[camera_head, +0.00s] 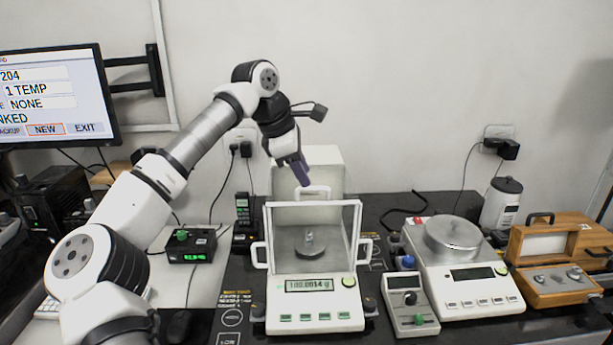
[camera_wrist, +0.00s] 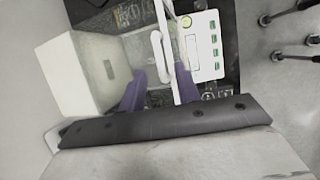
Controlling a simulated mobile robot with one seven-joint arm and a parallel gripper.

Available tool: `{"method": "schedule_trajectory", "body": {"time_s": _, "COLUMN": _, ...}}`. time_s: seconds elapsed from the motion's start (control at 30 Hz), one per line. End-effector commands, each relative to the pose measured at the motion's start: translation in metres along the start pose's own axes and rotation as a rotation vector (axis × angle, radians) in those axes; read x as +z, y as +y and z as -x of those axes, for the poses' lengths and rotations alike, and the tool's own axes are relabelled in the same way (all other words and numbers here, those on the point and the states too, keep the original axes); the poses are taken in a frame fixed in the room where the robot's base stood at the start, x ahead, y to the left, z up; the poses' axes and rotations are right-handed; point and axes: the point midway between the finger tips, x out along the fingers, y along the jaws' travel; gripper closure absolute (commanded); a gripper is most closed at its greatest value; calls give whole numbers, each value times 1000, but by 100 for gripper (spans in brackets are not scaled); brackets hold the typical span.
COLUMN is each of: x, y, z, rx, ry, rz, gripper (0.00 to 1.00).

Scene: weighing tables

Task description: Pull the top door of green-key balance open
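The green-key balance (camera_head: 315,316) stands in the middle, with a clear glass chamber and a display reading about 100.0014 g. It also shows in the wrist view (camera_wrist: 205,50). A small metal weight (camera_head: 309,238) stands on the pan inside. The white top-door handle (camera_head: 314,191) is on top of the chamber and appears in the wrist view (camera_wrist: 160,58). The top door looks closed. My gripper (camera_head: 303,181) points down just above and behind the handle. Its purple fingers are apart in the wrist view (camera_wrist: 157,90), with the handle between or just beyond their tips; contact cannot be told.
A tall white housing (camera_head: 322,157) rises behind the chamber, close to my gripper. Side handles (camera_head: 364,250) stick out from the chamber.

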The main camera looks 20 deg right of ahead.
Motion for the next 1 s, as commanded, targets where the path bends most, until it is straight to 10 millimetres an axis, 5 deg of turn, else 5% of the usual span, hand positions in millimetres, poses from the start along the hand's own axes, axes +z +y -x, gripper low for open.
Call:
{"method": "schedule_trajectory", "body": {"time_s": 0.2, "x": 1, "y": 0, "z": -26, "rx": 0, "ry": -2, "rz": -1, "gripper": 68}}
{"method": "schedule_trajectory", "body": {"time_s": 0.57, "x": 0, "y": 0, "z": -32, "rx": 1, "ry": -1, "rz": -1, "gripper": 68}}
{"method": "schedule_trajectory", "body": {"time_s": 0.83, "x": 0, "y": 0, "z": -32, "rx": 1, "ry": -1, "rz": -1, "gripper": 100}}
{"method": "schedule_trajectory", "body": {"time_s": 1.0, "x": 0, "y": 0, "z": -32, "rx": 0, "ry": -1, "rz": -1, "gripper": 100}}
